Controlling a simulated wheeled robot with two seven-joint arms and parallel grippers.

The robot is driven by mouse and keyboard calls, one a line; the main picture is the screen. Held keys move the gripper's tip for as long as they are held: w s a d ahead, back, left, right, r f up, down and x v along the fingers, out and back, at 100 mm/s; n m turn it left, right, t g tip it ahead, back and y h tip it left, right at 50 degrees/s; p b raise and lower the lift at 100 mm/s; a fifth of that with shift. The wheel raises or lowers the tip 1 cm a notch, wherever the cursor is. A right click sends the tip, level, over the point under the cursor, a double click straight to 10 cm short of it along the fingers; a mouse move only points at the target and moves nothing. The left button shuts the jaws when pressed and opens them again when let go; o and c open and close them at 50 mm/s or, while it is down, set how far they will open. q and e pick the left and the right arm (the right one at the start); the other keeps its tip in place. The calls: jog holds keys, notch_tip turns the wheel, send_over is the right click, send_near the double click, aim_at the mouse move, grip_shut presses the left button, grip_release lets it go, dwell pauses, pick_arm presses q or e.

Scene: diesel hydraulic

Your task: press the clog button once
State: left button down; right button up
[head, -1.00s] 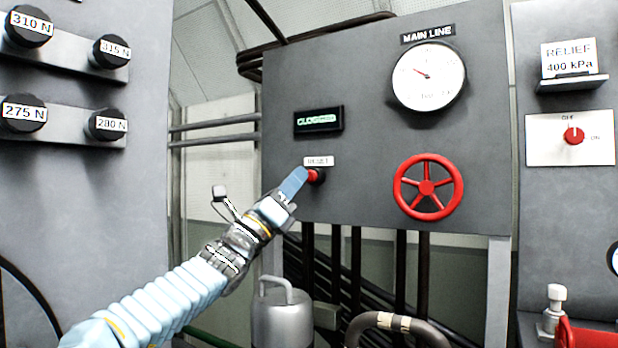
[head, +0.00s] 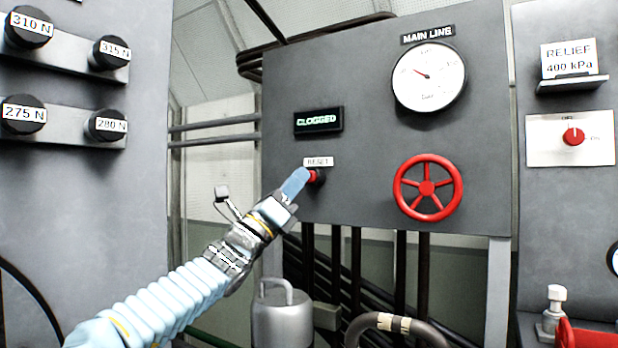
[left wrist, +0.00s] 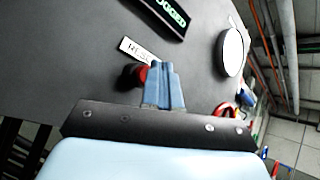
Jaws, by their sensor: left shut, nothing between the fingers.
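A red button (head: 313,176) sits on the grey panel under a white label that reads RESET (head: 318,161). A small dark display (head: 318,120) above it reads CLOGGED in green. My left gripper (head: 295,182) is shut and empty, its blue fingertips right at the button and partly covering it. In the left wrist view the fingers (left wrist: 163,85) are together beside the red button (left wrist: 140,75), which is partly hidden behind them. I cannot tell whether they touch it. My right gripper is not in view.
The same panel bears the MAIN LINE gauge (head: 429,77) and a red handwheel (head: 428,187). A grey panel with black knobs stands at left. A panel with a red OFF/ON knob (head: 573,137) is at right. A metal canister (head: 282,318) stands below the arm.

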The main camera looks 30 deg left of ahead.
pick_arm(q)
jog(key=shift+w, duration=0.7)
dwell(0.7)
dwell(0.4)
jog(key=shift+s+b, duration=0.4)
jog(key=shift+s, duration=0.55)
jog(key=shift+s+a+b, duration=0.2)
jog(key=shift+s+b, duration=1.1)
jog(key=shift+s, duration=1.2)
